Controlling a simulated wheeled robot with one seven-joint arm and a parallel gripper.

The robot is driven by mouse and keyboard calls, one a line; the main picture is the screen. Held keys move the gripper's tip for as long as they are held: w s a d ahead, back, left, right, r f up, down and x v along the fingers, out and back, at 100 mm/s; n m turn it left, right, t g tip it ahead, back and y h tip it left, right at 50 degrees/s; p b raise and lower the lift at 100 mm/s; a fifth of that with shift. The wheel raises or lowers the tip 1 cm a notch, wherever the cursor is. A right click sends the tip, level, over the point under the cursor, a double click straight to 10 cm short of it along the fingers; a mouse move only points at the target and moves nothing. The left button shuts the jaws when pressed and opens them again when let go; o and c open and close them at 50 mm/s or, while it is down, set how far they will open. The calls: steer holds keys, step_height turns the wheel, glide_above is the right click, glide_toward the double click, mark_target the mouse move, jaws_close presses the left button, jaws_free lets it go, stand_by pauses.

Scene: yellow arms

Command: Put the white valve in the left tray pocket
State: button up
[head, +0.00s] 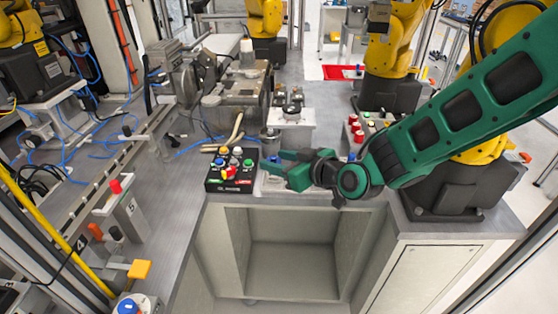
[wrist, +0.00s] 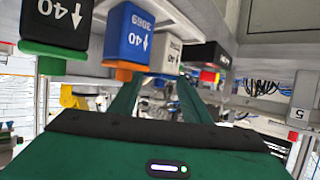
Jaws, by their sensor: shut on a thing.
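The white valve (wrist: 168,52), marked 40 with an arrow, shows in the wrist view between the far ends of my fingers. My gripper (wrist: 162,77) is shut on it. In the head view my gripper (head: 280,161) points left, just right of the black button box, and hides most of what it holds. A blue valve (wrist: 131,36) with an orange end and a black valve (wrist: 58,22) with a green end stand beside the white one in the wrist view. A pale tray edge (head: 270,190) shows below my gripper; its left pocket cannot be made out.
The black button box (head: 231,172) stands close left of my gripper; it shows in the wrist view too (wrist: 208,55). A grey stand (head: 291,118) is behind. Yellow robot arms (head: 397,45) stand at the back right. The grey table (head: 170,215) has free room at left.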

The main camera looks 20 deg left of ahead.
steer(key=shift+s+d+f, duration=0.2)
steer(key=shift+d+f, duration=0.05)
steer(key=shift+f, duration=0.5)
steer(key=o, duration=1.2)
steer(key=shift+w, duration=0.1)
steer(key=shift+d, duration=0.15)
steer(key=v, duration=0.3)
steer(key=r+v, duration=0.1)
steer(key=v, duration=0.6)
steer(key=shift+r, duration=0.25)
